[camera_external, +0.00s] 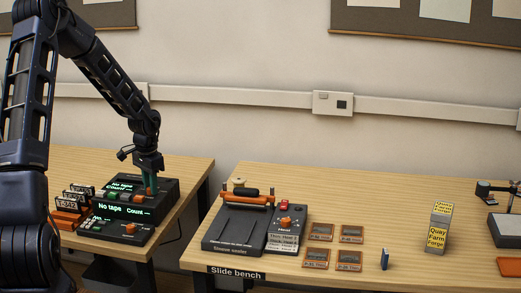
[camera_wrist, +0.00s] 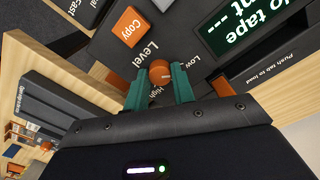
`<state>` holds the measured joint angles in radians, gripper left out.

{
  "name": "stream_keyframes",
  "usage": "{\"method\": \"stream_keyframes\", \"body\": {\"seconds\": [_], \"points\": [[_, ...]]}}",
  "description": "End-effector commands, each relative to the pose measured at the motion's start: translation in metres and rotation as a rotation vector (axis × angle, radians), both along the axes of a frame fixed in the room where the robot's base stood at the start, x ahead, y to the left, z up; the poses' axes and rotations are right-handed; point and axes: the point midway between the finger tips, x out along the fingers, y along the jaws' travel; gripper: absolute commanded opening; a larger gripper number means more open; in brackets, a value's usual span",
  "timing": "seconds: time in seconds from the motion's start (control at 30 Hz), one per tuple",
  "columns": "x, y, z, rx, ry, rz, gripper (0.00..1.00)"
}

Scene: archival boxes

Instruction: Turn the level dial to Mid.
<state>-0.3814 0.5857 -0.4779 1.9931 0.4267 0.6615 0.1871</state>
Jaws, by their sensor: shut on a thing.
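The level dial (camera_wrist: 160,72) is a small round orange knob on a dark panel. It shows in the wrist view between the green fingertips of my gripper (camera_wrist: 160,87), which is shut on it. The labels "Level" and "Low" are readable near it, and "High" shows partly beside a finger. I cannot read a "Mid" label, and the dial's setting is not clear. In the external view my gripper (camera_external: 150,187) points down at the rear black tape unit (camera_external: 168,199), hiding the dial there.
An orange "Copy" button (camera_wrist: 130,27) and a green-lit display (camera_wrist: 240,25) flank the dial. A front black unit (camera_external: 110,232) and orange-based tape cases (camera_external: 68,217) stand close by.

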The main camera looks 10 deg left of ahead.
Motion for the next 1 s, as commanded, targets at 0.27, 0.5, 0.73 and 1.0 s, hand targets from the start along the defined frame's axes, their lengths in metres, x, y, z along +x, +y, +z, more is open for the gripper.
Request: {"method": "stream_keyframes", "body": {"seconds": [0.27, 0.5, 0.73, 1.0], "points": [[0.0006, 0.0004, 0.0006, 0.000, -0.001, -0.247, 0.02], [0.0006, 0.0000, 0.0006, -0.001, -0.001, -0.473, 0.02], [0.0006, 0.0000, 0.0005, 0.000, -0.001, -0.661, 0.02], [0.0006, -0.0001, 0.0006, 0.000, -0.001, -0.810, 0.02]]}}
